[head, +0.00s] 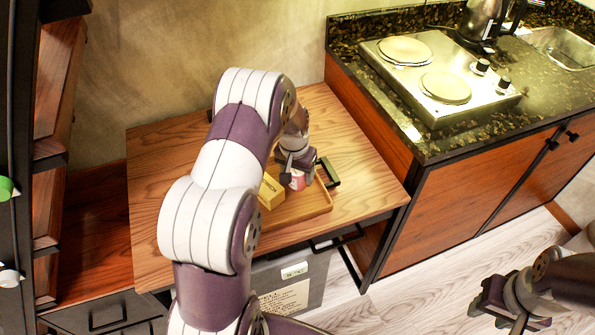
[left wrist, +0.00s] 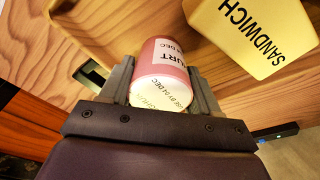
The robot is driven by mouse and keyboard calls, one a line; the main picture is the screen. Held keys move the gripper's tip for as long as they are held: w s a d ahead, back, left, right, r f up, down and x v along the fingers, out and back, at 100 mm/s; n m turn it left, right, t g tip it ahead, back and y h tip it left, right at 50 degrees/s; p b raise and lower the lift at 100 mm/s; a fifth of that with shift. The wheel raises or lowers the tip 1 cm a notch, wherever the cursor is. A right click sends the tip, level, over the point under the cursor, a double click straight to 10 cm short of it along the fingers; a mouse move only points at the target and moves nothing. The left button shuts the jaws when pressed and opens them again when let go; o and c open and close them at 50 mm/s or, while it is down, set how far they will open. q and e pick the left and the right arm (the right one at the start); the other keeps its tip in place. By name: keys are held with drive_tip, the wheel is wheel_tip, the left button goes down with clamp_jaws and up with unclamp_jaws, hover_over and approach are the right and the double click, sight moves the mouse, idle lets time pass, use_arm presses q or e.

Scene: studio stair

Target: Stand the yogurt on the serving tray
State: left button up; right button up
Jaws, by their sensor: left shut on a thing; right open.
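The yogurt is a small pink cup (head: 297,181) with a white label end; it also shows close up in the left wrist view (left wrist: 163,75). My left gripper (head: 299,175) is shut on it, one finger on each side. The serving tray (head: 317,211) is a wooden tray with a raised rim on the wooden table. The cup is over or at the tray's far part; I cannot tell whether its base touches. My left arm hides much of the tray. My right gripper (head: 492,300) is open and empty at the lower right, away from the table.
A yellow sandwich box (head: 270,192) sits on the tray close beside the yogurt; it shows in the left wrist view (left wrist: 255,33). A small dark item (head: 328,172) lies by the tray's far right. The counter (head: 440,135) with a hob stands right of the table.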

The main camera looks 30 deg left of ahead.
sight(296, 173)
use_arm(q)
drive_tip(key=shift+f, duration=0.1)
drive_tip(key=o, duration=1.2)
drive_tip(key=shift+c, duration=0.2)
drive_tip(key=r, duration=0.4)
drive_tip(key=s+r, duration=0.1)
drive_tip(key=r, duration=0.3)
drive_tip(key=s+r, duration=0.1)
drive_tip(key=r, duration=0.3)
drive_tip(key=shift+d+r, duration=0.1)
drive_tip(key=shift+d, duration=0.2)
drive_tip(key=s+d, duration=0.5)
drive_tip(key=s, duration=0.4)
drive_tip(key=s+d+m, duration=0.1)
drive_tip(key=s+d, duration=0.5)
drive_tip(key=s, duration=0.3)
